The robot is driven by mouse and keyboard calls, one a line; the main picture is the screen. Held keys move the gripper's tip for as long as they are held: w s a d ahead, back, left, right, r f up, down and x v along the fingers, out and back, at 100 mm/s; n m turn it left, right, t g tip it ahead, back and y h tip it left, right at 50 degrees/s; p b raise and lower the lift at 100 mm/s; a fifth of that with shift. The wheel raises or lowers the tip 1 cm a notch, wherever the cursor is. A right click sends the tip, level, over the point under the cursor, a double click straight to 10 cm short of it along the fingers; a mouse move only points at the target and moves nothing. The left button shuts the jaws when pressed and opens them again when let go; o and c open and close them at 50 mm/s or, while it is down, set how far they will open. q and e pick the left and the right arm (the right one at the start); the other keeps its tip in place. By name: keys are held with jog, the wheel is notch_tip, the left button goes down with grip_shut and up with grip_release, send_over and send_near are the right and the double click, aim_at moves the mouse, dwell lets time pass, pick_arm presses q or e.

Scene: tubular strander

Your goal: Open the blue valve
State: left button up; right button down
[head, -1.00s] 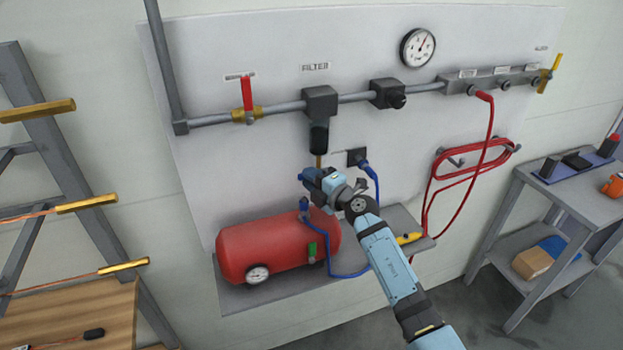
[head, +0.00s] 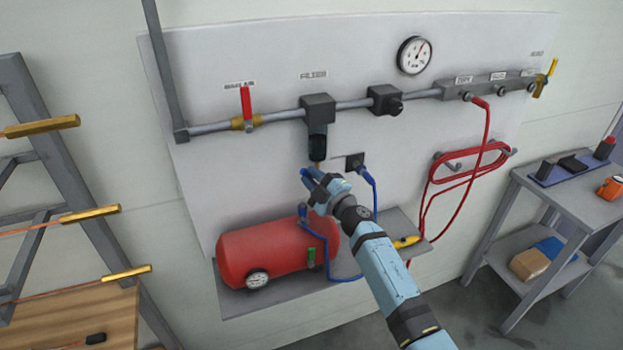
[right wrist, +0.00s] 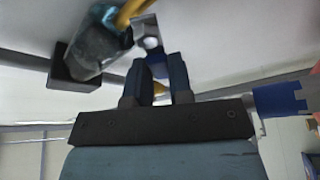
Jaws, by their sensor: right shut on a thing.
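My right gripper (head: 308,174) is just below the filter bowl (head: 317,146) on the wall panel, its fingers pointing up and left. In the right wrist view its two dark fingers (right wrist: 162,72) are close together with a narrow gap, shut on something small. A little blue (right wrist: 155,56) shows between the fingertips there; I take it for the blue valve, which the fingers mostly hide. Its handle angle cannot be told. A brass stem (head: 318,164) hangs under the bowl beside the fingertips. My left gripper is not in view.
A red-handled valve (head: 246,106) is on the grey pipe, left of the filter. A red tank (head: 270,252) sits on the shelf below my gripper, with a blue hose (head: 371,195) near my forearm. A red hose (head: 470,165) hangs to the right.

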jog(key=shift+m, duration=0.3)
jog(key=c, duration=1)
grip_release()
jog(key=shift+d, duration=0.1)
jog(key=b+v, duration=0.1)
jog(key=v, duration=1.2)
jog(key=shift+s+d+f, duration=0.1)
jog(key=shift+s+f, duration=0.1)
jog(key=shift+s, duration=0.1)
